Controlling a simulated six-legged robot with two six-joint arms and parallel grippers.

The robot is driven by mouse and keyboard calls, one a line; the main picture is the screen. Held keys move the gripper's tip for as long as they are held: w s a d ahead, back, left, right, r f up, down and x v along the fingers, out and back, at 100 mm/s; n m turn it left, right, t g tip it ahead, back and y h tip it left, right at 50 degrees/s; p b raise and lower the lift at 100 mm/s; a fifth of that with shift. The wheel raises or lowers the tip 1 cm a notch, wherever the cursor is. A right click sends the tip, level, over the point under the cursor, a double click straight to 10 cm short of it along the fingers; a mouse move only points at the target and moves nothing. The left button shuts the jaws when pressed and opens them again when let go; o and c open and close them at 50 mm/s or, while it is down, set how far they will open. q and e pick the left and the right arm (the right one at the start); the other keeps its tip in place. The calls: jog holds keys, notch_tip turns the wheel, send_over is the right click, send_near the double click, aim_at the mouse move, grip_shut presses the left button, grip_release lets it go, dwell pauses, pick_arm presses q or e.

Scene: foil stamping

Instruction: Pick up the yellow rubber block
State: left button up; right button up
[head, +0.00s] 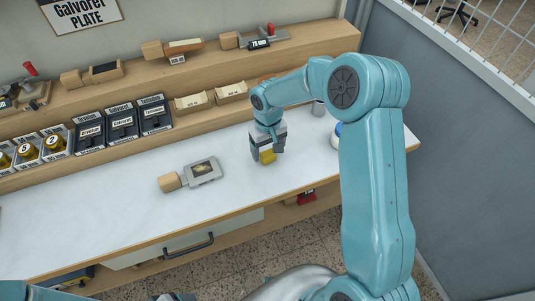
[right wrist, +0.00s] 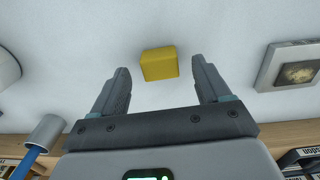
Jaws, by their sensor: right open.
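The yellow rubber block (head: 267,157) lies on the white worktop, right by my right gripper (head: 268,148) in the head view. In the right wrist view, the yellow block (right wrist: 159,63) sits between the lines of the two fingers, a little beyond the fingertips. My right gripper (right wrist: 160,75) is open and empty, its fingers on either side of the block's width and apart from it. I cannot tell its exact height above the worktop.
A plate with a wooden handle (head: 204,171) lies left of the block. A grey cylinder with a blue rod (right wrist: 46,133) shows in the right wrist view. Labelled black boxes (head: 122,124) and wooden trays (head: 231,92) line the back. The worktop's left part is clear.

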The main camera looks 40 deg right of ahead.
notch_tip(320, 180, down, 2)
jog(key=shift+w+f, duration=0.15)
jog(key=shift+f, duration=0.05)
jog(key=shift+d+f, duration=0.1)
jog(key=shift+f, duration=0.1)
jog(key=c, duration=1)
pick_arm(q)
jog(key=shift+r, duration=0.4)
pick_arm(e)
jog(key=shift+c, duration=0.2)
